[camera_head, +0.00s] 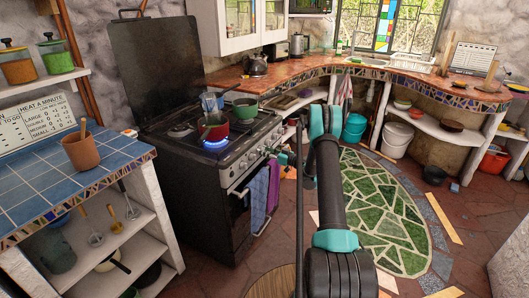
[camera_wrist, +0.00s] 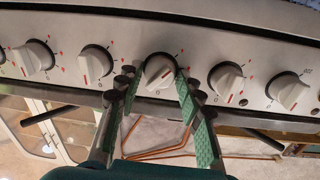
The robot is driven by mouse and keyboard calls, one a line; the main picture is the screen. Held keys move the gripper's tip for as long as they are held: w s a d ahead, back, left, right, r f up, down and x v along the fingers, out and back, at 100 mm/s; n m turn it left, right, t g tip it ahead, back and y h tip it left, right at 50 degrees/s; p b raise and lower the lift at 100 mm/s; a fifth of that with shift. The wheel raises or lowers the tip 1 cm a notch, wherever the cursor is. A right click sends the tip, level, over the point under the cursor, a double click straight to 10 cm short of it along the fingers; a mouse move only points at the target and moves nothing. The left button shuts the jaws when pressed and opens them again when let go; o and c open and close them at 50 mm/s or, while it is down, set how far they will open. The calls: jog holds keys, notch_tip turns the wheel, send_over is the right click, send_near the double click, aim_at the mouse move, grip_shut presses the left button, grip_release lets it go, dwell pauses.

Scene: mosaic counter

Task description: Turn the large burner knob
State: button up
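The stove (camera_head: 215,165) has a row of white knobs with red marks on its steel front panel. In the wrist view, the middle knob (camera_wrist: 160,70) lies between the tips of my gripper (camera_wrist: 161,82). The green-padded fingers are spread, one on each side of it; I cannot tell if they touch it. More knobs show to the left (camera_wrist: 95,63) and right (camera_wrist: 226,78), each outside the fingers. In the head view my gripper (camera_head: 283,156) is at the right end of the stove front, partly hidden by my arm.
Towels (camera_head: 258,200) hang on the oven handle. A tiled counter (camera_head: 70,175) stands to the left. The green mosaic floor (camera_head: 385,215) is open.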

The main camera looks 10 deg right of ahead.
jog(key=c, duration=0.7)
jog(key=shift+m, duration=0.3)
jog(key=shift+w+d+f+m+g+y, duration=0.15)
jog(key=shift+m+g, duration=0.2)
jog(key=shift+m, duration=4)
jog(key=shift+m+g+y, duration=0.1)
jog(key=shift+m+g, duration=0.3)
jog(key=shift+m, duration=3.9)
jog(key=shift+w+d+f+m+g+y, duration=0.15)
jog(key=shift+m+g, duration=0.2)
jog(key=shift+m, duration=4)
jog(key=shift+s+a+r, duration=0.1)
jog(key=o, duration=1.2)
